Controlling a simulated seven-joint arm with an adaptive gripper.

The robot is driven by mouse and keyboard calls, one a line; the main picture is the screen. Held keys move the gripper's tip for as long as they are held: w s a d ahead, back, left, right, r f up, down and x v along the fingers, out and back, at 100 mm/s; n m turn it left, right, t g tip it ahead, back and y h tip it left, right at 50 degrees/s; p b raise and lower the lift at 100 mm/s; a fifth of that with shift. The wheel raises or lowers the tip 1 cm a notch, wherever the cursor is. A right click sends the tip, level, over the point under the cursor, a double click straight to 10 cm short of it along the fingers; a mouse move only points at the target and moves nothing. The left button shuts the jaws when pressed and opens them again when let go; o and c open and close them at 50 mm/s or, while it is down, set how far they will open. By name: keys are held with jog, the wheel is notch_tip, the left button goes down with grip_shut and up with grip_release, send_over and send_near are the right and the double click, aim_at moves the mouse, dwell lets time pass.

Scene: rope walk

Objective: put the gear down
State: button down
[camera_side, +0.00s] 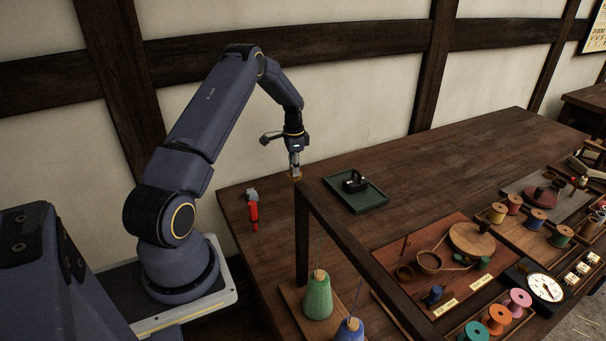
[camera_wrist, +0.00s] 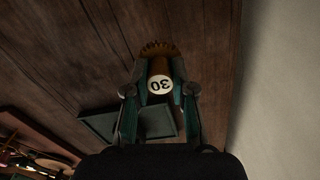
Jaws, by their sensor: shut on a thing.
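The gear (camera_wrist: 160,50) shows in the wrist view as a brown toothed rim beyond my fingertips, with a round white face marked 30 nearer the camera. My gripper (camera_wrist: 160,88) is shut on it, one finger on each side. In the side view my gripper (camera_side: 295,168) points down over the far left part of the table, with the small brownish gear (camera_side: 295,177) at its tips. I cannot tell whether the gear touches the wood.
A green tray (camera_side: 372,200) with a black object (camera_side: 354,182) lies to the right. A red-handled hammer (camera_side: 253,214) lies to the left. A dark wooden frame (camera_side: 302,235) stands in front, by green and blue cones. The table's middle back is bare.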

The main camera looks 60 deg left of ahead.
jog(key=shift+w+a+f, duration=0.25)
jog(key=shift+w+f, duration=0.15)
jog(key=shift+f, duration=0.05)
jog(key=shift+w+f, duration=0.1)
jog(key=shift+f, duration=1.6)
jog(key=shift+f, duration=0.1)
jog(key=c, duration=1)
grip_release()
